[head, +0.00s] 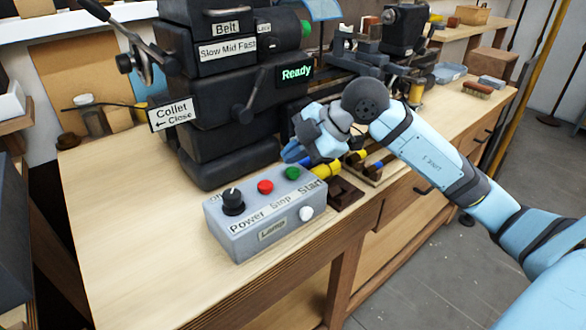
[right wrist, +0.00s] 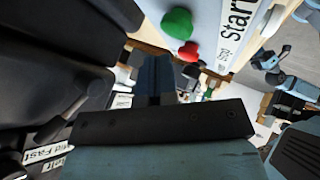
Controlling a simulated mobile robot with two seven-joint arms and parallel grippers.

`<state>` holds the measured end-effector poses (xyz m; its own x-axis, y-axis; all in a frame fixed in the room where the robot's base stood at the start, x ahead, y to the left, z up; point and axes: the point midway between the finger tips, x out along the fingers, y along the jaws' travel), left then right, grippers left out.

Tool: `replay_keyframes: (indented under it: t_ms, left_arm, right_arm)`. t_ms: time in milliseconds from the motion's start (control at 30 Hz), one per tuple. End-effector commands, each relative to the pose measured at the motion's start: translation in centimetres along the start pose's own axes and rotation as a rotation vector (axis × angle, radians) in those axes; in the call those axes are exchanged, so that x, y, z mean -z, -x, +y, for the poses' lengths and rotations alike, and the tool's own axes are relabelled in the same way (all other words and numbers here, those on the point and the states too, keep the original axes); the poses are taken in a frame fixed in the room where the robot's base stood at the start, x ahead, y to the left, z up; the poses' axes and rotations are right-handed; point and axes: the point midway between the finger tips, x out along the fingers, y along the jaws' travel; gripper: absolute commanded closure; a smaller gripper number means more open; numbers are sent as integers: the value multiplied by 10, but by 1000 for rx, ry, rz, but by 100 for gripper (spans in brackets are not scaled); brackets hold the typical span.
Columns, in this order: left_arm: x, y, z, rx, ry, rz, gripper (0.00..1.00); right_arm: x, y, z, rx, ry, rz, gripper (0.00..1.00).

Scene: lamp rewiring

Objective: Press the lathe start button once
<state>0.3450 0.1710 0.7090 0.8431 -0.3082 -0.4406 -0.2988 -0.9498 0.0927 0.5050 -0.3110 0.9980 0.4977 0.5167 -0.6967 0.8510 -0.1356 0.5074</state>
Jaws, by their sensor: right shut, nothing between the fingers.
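The grey control box (head: 238,242) sits on the bench, with a black Power knob (head: 233,202), a red Stop button (head: 265,187) and a green Start button (head: 292,173). In the right wrist view the green button (right wrist: 177,22) and red button (right wrist: 188,50) show at the top, beside the "Start" label. My right gripper (head: 291,153) is shut and empty, just behind and above the green button. A gap shows between its tips and the button in the head view. Its fingers (right wrist: 155,78) point toward the box side. My left gripper is not seen.
The black lathe headstock (head: 215,130) stands close behind the box, with a lit "Ready" display (head: 296,73) and a lever. Small tools lie right of the box. The bench's left front is clear.

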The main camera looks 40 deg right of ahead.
Motion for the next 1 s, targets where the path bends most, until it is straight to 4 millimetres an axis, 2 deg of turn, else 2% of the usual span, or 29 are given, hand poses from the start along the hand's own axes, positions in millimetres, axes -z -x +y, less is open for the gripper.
replay_keyframes:
  t_ms: [1000]
  left_arm:
    - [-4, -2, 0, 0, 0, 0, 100]
  right_arm:
    - [-5, -7, -5, 0, 0, 0, 100]
